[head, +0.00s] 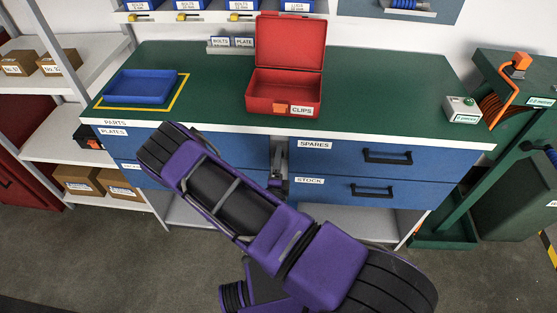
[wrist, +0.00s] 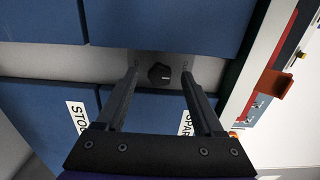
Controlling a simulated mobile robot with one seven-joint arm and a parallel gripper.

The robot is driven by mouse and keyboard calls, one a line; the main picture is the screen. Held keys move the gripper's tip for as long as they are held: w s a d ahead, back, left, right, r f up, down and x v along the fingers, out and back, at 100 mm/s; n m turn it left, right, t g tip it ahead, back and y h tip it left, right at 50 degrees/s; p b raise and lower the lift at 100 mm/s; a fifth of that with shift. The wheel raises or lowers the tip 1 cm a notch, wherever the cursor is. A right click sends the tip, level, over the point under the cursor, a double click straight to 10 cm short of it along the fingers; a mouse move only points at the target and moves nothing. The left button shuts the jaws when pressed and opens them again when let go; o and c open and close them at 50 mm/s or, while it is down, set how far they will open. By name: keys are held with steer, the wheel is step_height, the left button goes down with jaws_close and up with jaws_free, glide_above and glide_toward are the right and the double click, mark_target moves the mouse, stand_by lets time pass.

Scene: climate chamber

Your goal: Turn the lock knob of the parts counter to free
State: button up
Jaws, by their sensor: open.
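The parts counter (head: 390,95) has a green top and blue drawer fronts, with a grey strip (head: 280,150) between the drawer columns. In the wrist view, the black lock knob (wrist: 160,73) sits on this grey strip. My gripper (wrist: 160,75) is open, its two fingers on either side of the knob with a visible gap to each. I cannot tell how far the fingertips are from the strip. Small markings beside the knob are partly hidden by the fingers, and the knob's setting is not readable. In the head view my purple arm covers part of the left drawers; the knob cannot be made out.
An open red box (head: 285,90) marked CLIPS and a blue tray (head: 140,87) stand on the counter. Drawer handles (head: 388,156) stick out on the right. Shelves stand on the left.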

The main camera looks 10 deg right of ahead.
jaws_close()
stand_by(0.4)
steer(key=shift+m, duration=0.3)
steer(key=shift+m+p, duration=1.3)
steer(key=shift+m, duration=2.8)
